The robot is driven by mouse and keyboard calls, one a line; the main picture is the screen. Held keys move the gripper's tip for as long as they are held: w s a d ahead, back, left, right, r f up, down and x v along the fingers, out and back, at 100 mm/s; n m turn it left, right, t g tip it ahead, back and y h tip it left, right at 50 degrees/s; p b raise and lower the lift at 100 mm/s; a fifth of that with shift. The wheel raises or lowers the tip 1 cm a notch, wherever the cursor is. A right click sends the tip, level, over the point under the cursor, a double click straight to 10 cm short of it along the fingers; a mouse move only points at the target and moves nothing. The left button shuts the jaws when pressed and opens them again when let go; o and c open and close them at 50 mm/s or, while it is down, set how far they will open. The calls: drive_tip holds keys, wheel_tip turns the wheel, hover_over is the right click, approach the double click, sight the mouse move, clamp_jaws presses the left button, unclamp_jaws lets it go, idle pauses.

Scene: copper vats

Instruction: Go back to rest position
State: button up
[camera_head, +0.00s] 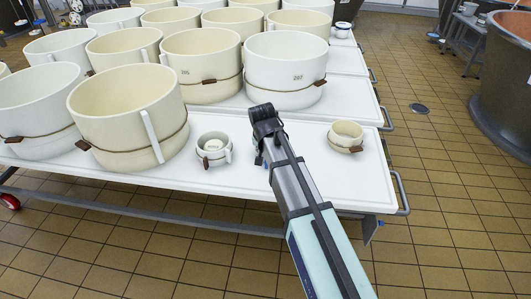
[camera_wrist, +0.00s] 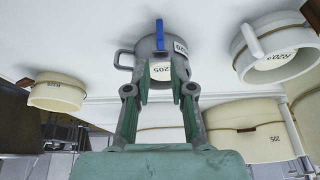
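My gripper (camera_head: 262,118) is over the front white table in the head view, with the arm reaching in from the lower right. In the wrist view its two fingers (camera_wrist: 161,80) stand apart with a gap between them. A grey cup-like vessel with a side handle, a blue strip and a white label (camera_wrist: 154,50) lies beyond the fingertips. The fingers overlap its outline, and I cannot tell whether they touch it. In the head view this vessel is mostly hidden by my gripper.
Small cream pots stand to the left (camera_head: 213,158) and right (camera_head: 346,132) of my gripper on the white table (camera_head: 240,183). Large cream vats (camera_head: 287,70) stand close behind. A copper vat (camera_head: 505,85) is at the far right. The tiled floor (camera_head: 440,240) is clear in front.

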drive_tip(key=shift+d, duration=0.1)
idle(0.3)
